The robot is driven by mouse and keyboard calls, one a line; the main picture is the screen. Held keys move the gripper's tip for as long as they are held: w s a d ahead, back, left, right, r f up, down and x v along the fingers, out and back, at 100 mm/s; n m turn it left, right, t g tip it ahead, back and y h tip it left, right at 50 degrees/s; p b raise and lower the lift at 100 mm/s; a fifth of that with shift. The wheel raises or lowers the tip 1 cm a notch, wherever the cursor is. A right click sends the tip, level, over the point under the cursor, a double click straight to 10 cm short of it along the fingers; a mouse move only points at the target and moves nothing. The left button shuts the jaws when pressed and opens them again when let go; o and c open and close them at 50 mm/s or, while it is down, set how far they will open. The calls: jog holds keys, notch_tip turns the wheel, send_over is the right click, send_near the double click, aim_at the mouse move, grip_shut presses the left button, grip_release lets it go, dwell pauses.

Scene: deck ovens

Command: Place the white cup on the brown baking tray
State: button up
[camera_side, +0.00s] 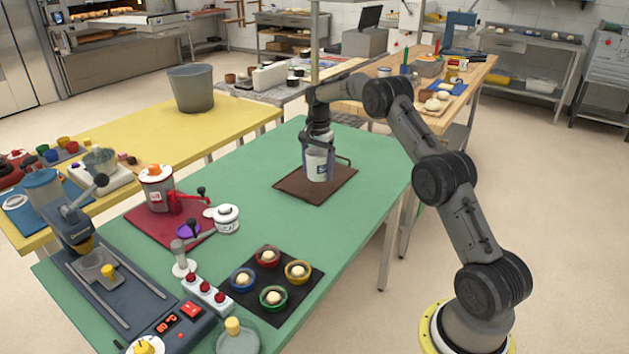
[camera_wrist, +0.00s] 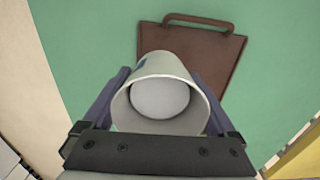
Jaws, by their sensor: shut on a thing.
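The white cup (camera_side: 317,165) is held upright in my gripper (camera_side: 319,160) in the side view. In the wrist view the cup (camera_wrist: 160,95) sits between the two fingers of my gripper (camera_wrist: 160,100), and a round white shape shows inside its mouth. The brown baking tray (camera_side: 328,192) lies flat on the green table; it also shows in the wrist view (camera_wrist: 208,50), with its handle at the top. The cup is over the tray. Whether its base touches the tray or is just above it, I cannot tell.
A black mat (camera_side: 255,302) with several coloured bowls lies nearer the camera on the green table (camera_side: 262,203). A white lidded pot (camera_side: 228,219) and a red mat (camera_side: 150,223) are to the left. The table around the brown tray is clear.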

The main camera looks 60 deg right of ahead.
aim_at(314, 189)
jog(key=shift+w+d+f, duration=0.3)
jog(key=shift+w+f, duration=0.25)
jog(key=shift+f, duration=0.15)
jog(key=shift+w+d+f, duration=0.25)
jog(key=shift+w+f, duration=0.25)
jog(key=shift+f, duration=1.6)
jog(key=shift+f, duration=0.15)
jog(key=o, duration=1.1)
jog(key=shift+o, duration=0.2)
